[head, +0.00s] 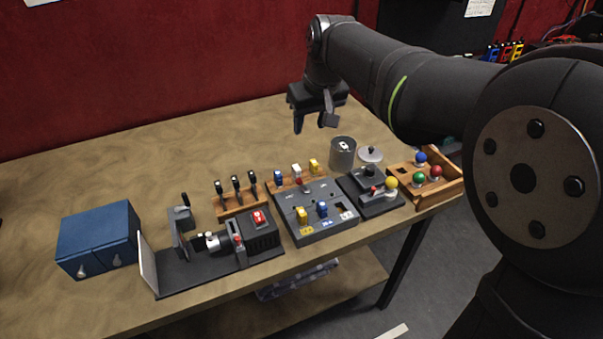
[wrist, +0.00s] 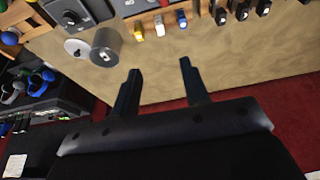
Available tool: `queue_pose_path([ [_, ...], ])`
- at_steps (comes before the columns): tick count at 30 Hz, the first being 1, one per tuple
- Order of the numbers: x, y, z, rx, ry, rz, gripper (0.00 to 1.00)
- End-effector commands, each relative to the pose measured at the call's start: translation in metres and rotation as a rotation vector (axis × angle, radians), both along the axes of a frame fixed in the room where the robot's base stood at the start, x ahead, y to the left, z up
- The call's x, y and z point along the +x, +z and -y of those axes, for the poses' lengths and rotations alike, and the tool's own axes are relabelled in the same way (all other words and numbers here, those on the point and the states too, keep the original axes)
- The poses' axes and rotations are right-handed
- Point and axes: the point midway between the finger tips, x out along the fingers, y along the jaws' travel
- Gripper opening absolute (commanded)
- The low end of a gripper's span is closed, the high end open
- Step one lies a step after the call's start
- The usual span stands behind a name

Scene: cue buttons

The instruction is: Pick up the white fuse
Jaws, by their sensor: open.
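The white fuse (head: 296,170) stands in a wooden rack at the back of the grey fuse panel, between a blue fuse (head: 279,178) and a yellow fuse (head: 314,165). In the wrist view the white fuse (wrist: 159,25) shows near the top, between the yellow fuse (wrist: 138,31) and the blue fuse (wrist: 182,19). My gripper (head: 313,127) is open and empty, pointing down, above and behind the rack. In the wrist view my gripper's fingers (wrist: 160,65) are apart, with bare table between them.
The grey panel (head: 318,226) holds another yellow and another blue fuse. A grey canister (head: 342,153) stands right of the rack, with a lid (head: 370,154) beside it. Several black-handled tools stand in a wooden rack (head: 240,203) to the left. The table behind is clear.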

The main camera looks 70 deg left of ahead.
Motion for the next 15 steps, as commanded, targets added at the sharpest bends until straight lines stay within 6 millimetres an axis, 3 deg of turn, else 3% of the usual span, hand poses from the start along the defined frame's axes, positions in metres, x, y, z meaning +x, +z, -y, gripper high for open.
queue_pose_path([
  [6,0.001,-0.022,-0.04,-0.175,0.006,-0.002,0.42],
  [15,0.002,-0.041,-0.066,-0.327,-0.001,0.004,0.42],
])
